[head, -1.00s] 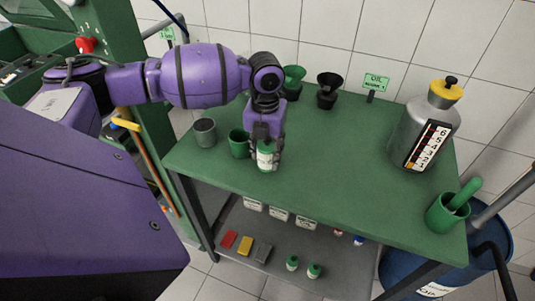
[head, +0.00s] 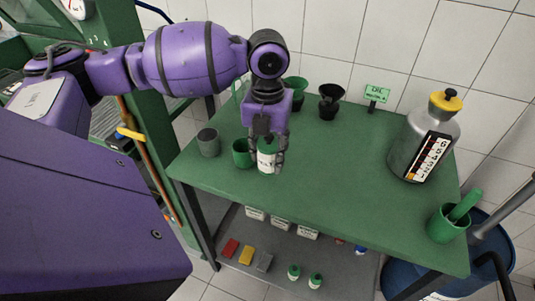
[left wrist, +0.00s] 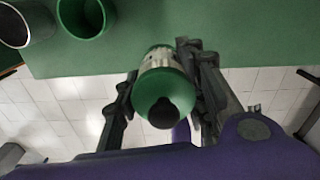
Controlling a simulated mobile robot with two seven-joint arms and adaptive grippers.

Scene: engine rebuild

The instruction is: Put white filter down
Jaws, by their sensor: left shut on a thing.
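The white filter (head: 266,158) is a small, upright-looking white cylinder, held between the fingers of my left gripper (head: 266,154) near the front left of the green table (head: 330,190). In the left wrist view the filter (left wrist: 162,85) shows a green end with a black knob, with a finger of the gripper (left wrist: 160,95) on each side. My left gripper is shut on it. The fingers partly hide it in the head view, and I cannot tell whether its base touches the table. My right gripper is not in view.
A green cup (head: 243,153) and a grey cup (head: 208,142) stand left of the filter. Funnels (head: 331,95) stand behind. A large oil can (head: 425,140) and a green container (head: 447,223) stand at right. The table's middle is clear.

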